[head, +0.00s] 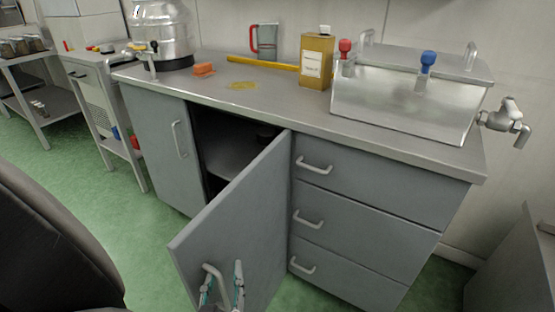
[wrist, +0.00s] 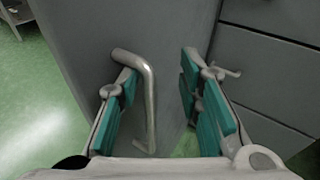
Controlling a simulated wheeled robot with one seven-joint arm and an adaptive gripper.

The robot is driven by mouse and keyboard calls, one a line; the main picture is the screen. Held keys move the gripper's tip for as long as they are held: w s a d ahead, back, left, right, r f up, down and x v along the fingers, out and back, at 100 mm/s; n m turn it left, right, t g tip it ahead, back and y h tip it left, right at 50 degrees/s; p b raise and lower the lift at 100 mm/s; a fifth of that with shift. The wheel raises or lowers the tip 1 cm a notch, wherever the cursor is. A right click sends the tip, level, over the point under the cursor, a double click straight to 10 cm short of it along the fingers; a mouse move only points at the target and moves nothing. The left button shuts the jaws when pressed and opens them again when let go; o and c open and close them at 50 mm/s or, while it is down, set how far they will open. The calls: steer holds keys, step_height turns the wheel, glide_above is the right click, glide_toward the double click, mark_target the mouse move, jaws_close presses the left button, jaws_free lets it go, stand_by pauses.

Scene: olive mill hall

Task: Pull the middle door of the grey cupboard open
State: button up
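The grey cupboard (head: 340,132) has its middle door (head: 235,225) swung well out, with the dark inside and a shelf (head: 222,158) showing. The door's bar handle (head: 211,270) is near its free edge. My gripper (head: 223,284) is at this handle, low in the head view. In the wrist view the handle (wrist: 150,95) stands between the two spread fingers of my gripper (wrist: 160,100), close to the left finger and with a clear gap to the right one. I cannot tell whether the left finger touches it.
The left door (head: 158,145) and the drawers (head: 360,215) on the right are shut. A metal tank (head: 400,105), a tin (head: 316,62) and a steel urn (head: 162,35) stand on the worktop. Green floor (head: 125,225) is free to the left; a dark rounded shape (head: 50,245) fills the lower left.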

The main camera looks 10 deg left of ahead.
steer(key=r, duration=0.1)
steer(key=r+t, duration=0.1)
steer(key=r, duration=0.1)
steer(key=r+t, duration=0.1)
steer(key=shift+w+a+r+y, duration=0.25)
steer(key=shift+w+r+y, duration=0.05)
steer(key=shift+w+r, duration=0.1)
steer(key=s+d+f+g, duration=0.1)
steer(key=f, duration=0.1)
steer(key=s+d+f+g+p, duration=0.1)
steer(key=d+f, duration=0.1)
steer(key=shift+s+d, duration=0.2)
steer(key=shift+s+d+p, duration=0.1)
steer(key=shift+d+p, duration=0.1)
steer(key=shift+p, duration=0.45)
